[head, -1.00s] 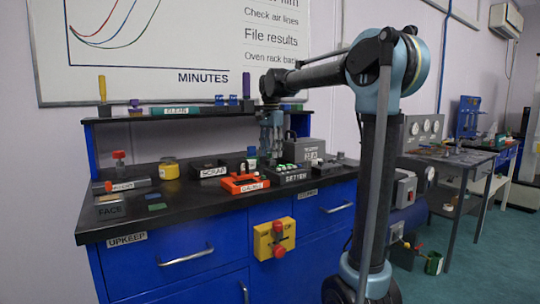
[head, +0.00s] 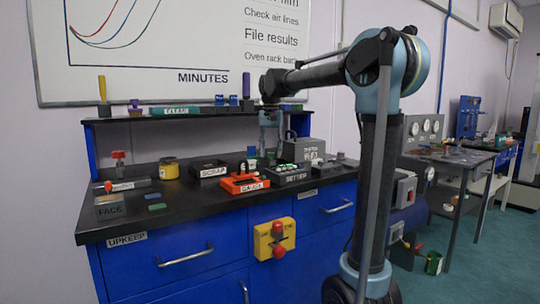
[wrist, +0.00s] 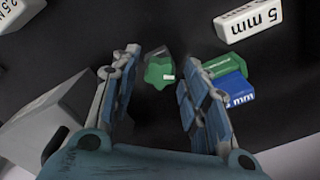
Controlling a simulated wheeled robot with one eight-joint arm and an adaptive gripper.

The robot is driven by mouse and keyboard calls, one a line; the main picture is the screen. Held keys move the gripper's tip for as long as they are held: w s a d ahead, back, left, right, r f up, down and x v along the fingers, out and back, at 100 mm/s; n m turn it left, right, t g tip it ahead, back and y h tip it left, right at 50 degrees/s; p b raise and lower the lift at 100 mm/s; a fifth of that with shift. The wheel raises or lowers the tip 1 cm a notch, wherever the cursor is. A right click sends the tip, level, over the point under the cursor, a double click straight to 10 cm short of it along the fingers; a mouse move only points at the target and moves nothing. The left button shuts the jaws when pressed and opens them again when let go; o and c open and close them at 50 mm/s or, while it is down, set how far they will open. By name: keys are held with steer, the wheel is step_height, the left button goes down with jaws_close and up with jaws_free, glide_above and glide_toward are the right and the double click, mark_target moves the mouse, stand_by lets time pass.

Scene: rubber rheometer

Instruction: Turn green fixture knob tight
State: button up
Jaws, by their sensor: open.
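The green knob (wrist: 159,72) shows in the wrist view as a small lobed shape on a dark surface, with a grey piece beside its top. My gripper (wrist: 157,86) is open, with one finger on each side of the knob. There are visible gaps between the knob and both fingers. In the head view my gripper (head: 269,148) points down over the back of the bench, behind the setter tray. I cannot make out the knob for sure in the head view.
In the wrist view, a green block and a blue block (wrist: 235,88) lie close by the right finger. A white 5 mm block (wrist: 248,20) lies beyond them. A grey box (wrist: 55,110) is left of the left finger. The orange gauge tray (head: 243,184) and setter tray (head: 291,175) are in front.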

steer(key=n, duration=0.8)
stand_by(0.4)
steer(key=c, duration=0.9)
steer(key=m, duration=0.4)
steer(key=shift+m, duration=0.3)
